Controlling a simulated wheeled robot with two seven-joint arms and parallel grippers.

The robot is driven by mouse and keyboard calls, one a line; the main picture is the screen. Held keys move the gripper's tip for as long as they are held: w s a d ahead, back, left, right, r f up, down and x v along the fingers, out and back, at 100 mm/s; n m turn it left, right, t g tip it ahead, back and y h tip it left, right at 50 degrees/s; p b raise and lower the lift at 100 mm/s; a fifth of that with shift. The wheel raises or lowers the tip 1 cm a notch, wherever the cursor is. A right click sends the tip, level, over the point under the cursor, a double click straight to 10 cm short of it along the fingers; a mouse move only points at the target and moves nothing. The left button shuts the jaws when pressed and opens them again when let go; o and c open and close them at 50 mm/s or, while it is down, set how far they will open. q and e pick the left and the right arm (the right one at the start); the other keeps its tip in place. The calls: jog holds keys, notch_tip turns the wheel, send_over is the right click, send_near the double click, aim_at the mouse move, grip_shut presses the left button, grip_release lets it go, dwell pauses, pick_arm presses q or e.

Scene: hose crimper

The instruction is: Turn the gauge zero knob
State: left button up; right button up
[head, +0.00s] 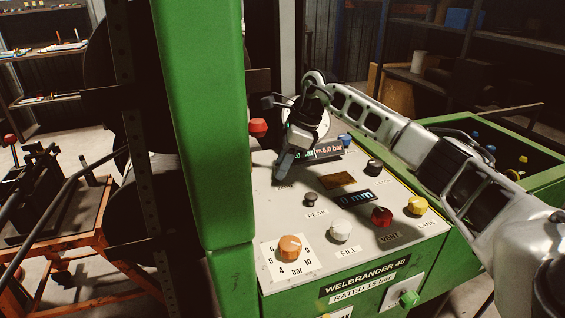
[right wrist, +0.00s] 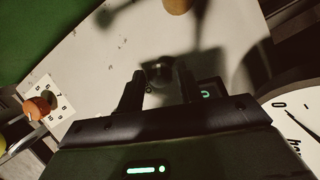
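My right gripper (head: 281,174) reaches over the sloped white panel (head: 270,215) and points down at its upper left part. In the right wrist view, a small dark round knob (right wrist: 160,73) lies between the two open fingers (right wrist: 160,90); a narrow gap seems to show on each side. In the head view the gripper hides this knob, and a label beside it is too small to read. The white gauge dial (head: 318,127) stands behind my gripper, partly covered; its face with a 0 shows in the right wrist view (right wrist: 297,115). My left gripper is not in view.
The panel also carries an orange dial knob (head: 290,247), a white knob (head: 341,230), a dark red knob (head: 381,216), a yellow knob (head: 418,205), a small dark knob (head: 311,200) and a 0 mm display (head: 356,198). A green column (head: 205,120) rises at the panel's left.

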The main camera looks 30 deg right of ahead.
jog(key=v, duration=1.6)
jog(key=shift+f, duration=0.15)
